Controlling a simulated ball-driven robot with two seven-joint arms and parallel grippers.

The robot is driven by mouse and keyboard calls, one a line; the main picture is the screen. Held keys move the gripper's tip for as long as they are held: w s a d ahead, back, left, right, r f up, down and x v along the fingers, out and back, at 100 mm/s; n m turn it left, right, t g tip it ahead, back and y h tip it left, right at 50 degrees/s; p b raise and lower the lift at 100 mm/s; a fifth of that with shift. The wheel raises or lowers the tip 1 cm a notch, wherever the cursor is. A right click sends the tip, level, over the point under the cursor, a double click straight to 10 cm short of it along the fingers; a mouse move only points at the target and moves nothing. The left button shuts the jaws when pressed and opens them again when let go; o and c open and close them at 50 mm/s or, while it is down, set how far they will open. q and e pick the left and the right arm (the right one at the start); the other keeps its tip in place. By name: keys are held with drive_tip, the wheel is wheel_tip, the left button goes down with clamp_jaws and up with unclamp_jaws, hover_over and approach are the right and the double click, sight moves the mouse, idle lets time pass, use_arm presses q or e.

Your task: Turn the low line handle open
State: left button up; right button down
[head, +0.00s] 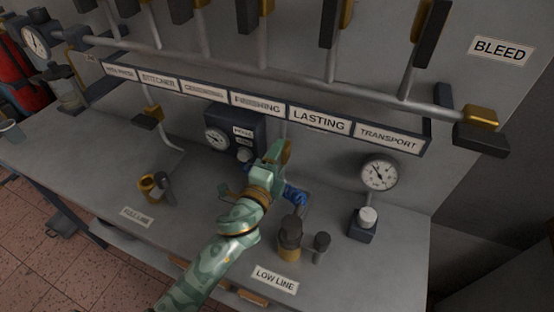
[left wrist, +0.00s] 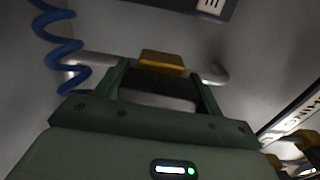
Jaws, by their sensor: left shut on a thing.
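My left gripper (head: 277,153) reaches over the bench from the front to a spot just below the label rail. In the left wrist view its fingers are closed on the sides of a dark handle (left wrist: 158,86). A gold valve body (left wrist: 162,61) sits just beyond it on a grey pipe (left wrist: 214,74). In the head view the gripper hides most of this valve. The LOW LINE label (head: 275,279) lies at the bench front, with a dark-and-gold fitting (head: 290,243) behind it. I cannot tell from the frames which line the held handle belongs to. My right gripper is not in view.
A blue coiled hose (head: 296,196) is beside my left gripper; it also shows in the left wrist view (left wrist: 58,45). A dark gauge box (head: 232,130) stands to the left, a round gauge (head: 380,173) to the right. The label rail (head: 258,103) runs above.

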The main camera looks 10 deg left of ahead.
use_arm(q)
drive_tip(key=shift+n, duration=0.3)
drive_tip(key=o, duration=1)
drive_tip(key=s+a, duration=0.1)
drive_tip(key=s, duration=0.4)
drive_tip(key=s+a+b, duration=0.1)
drive_tip(key=s, duration=0.4)
drive_tip(key=s+a, duration=0.1)
drive_tip(key=s, duration=0.5)
drive_tip(key=shift+a, duration=0.1)
drive_tip(key=shift+s+f, duration=0.1)
drive_tip(key=shift+s, duration=0.05)
